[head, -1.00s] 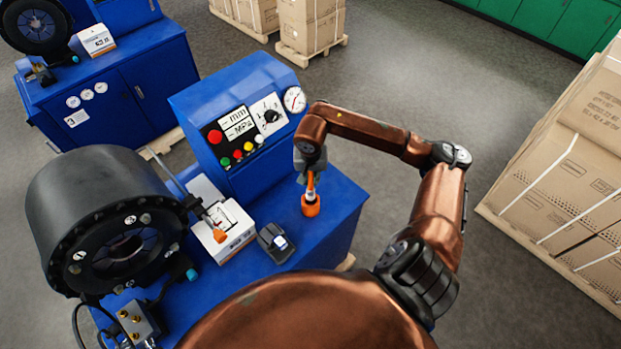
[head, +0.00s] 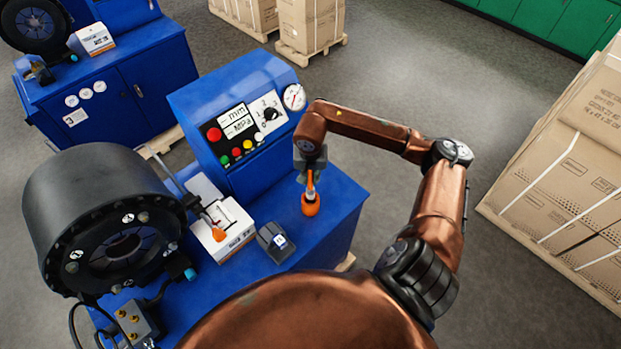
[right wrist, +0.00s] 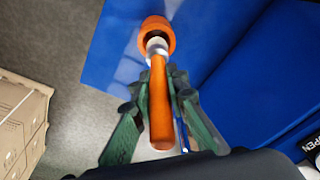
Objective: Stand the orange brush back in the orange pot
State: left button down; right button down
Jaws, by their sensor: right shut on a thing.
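The orange brush (right wrist: 161,105) is held by its handle in my right gripper (right wrist: 160,85), whose green fingers are shut on it from both sides. The brush also shows in the head view (head: 310,181) under the gripper (head: 309,172), roughly upright. The orange pot (head: 310,205) stands on the blue machine top, directly below the gripper. In the right wrist view the brush's silver collar meets the pot (right wrist: 157,33) at its mouth. The bristles are hidden, and I cannot tell how deep they sit. My left gripper is not in view.
A blue control panel (head: 232,120) rises behind the pot. A white box (head: 230,232) and a dark device (head: 274,242) lie to its left, beside a large black crimper head (head: 90,200). Cartons (head: 570,170) stand at the right. Blue surface around the pot is clear.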

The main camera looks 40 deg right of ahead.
aim_at(311, 179)
dwell(0.7)
jog(key=shift+b, duration=0.4)
jog(key=shift+b, duration=0.35)
dwell(0.5)
jog(key=shift+f+b, duration=3.65)
jog(key=shift+f, duration=0.4)
jog(key=c, duration=2.3)
grip_release()
jog(key=shift+c, duration=0.2)
jog(key=o, duration=0.5)
jog(key=shift+r, duration=0.15)
jog(key=r, duration=0.4)
jog(key=s+r, duration=0.1)
jog(key=r, duration=0.2)
jog(key=a+r, duration=0.1)
jog(key=r, duration=0.3)
jog(key=shift+s+r, duration=0.2)
jog(key=shift+r, duration=0.1)
